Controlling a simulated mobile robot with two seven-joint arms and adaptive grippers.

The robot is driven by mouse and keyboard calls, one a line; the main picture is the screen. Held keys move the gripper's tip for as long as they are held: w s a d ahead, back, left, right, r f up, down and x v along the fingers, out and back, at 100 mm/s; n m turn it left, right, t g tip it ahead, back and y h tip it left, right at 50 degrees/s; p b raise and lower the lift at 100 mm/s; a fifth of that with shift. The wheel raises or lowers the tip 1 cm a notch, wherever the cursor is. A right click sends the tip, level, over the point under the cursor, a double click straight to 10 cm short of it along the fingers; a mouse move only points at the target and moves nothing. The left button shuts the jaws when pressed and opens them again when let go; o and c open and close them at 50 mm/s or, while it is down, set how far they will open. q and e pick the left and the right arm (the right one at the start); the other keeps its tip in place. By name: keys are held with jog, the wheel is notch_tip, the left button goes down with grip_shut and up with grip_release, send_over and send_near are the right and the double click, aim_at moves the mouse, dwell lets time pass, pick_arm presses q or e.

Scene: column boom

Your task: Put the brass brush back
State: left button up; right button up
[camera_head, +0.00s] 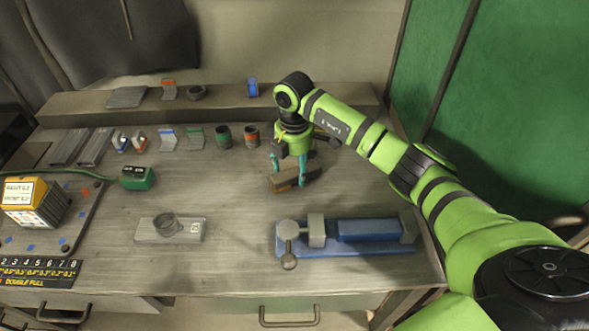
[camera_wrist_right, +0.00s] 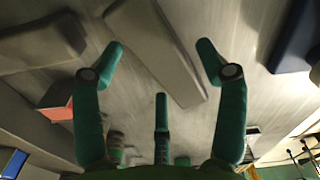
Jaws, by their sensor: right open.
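My right gripper (camera_head: 289,170) points down over the right-middle of the workbench, its teal fingers apart. Below and between the fingers lies a long brown block-like piece (camera_head: 298,179), which may be the brass brush; bristles cannot be made out. In the right wrist view, a long tan-grey piece (camera_wrist_right: 152,45) lies on the bench between the spread fingertips of the gripper (camera_wrist_right: 160,58), with no finger visibly closed on it. A second grey-brown piece (camera_wrist_right: 38,40) lies to its left. My left gripper is not in view.
A blue vise (camera_head: 365,232) stands in front of the gripper, to the right. A grey plate with a ring (camera_head: 170,229) lies left of it. Green and red-banded cups (camera_head: 223,136) stand behind. A raised shelf (camera_head: 225,100) runs along the back. The bench middle is clear.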

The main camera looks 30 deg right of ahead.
aim_at(294, 168)
notch_tip(294, 168, up, 11)
jog(key=b, duration=0.2)
dwell(0.6)
